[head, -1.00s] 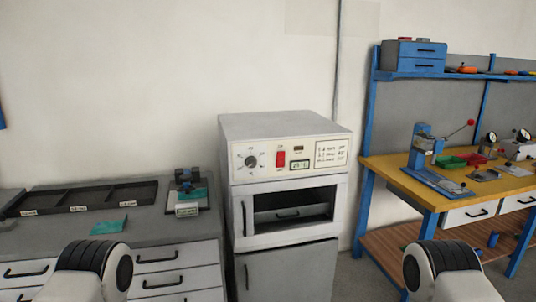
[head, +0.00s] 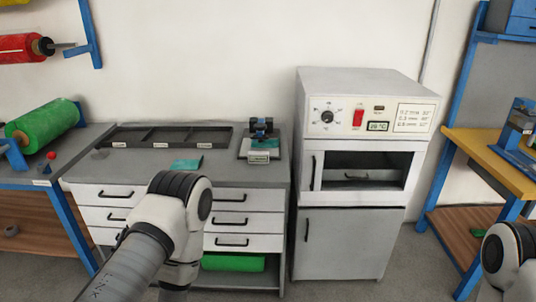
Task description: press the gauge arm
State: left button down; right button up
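A small dark device with blue parts (head: 262,126) stands at the right end of the grey counter (head: 225,172). A teal piece (head: 265,143) lies on it and a small label is at its front. It may carry the gauge arm, but it is too small to tell. My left arm rises in front of the counter's drawers, apart from the device as far as I can see. Part of my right arm shows at the lower right edge. Neither gripper is in view.
A black divided tray (head: 165,148) and a teal sheet (head: 186,164) lie on the counter. A grey oven cabinet (head: 350,243) stands right of it. A yellow-topped bench (head: 490,158) is at right. A green roll (head: 42,128) sits at left.

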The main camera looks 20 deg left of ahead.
aim_at(260, 126)
jog(key=i+j+z, duration=0.1)
jog(key=i+j, duration=0.15)
jog(key=i+j+z, duration=0.15)
jog(key=j, duration=0.3)
jog(key=i+j+z, duration=0.1)
jog(key=i+j, duration=0.15)
jog(key=i+j+z, duration=0.1)
jog(key=j, duration=0.4)
jog(key=i+j+z, duration=0.15)
jog(key=j, duration=0.25)
jog(key=i, duration=0.1)
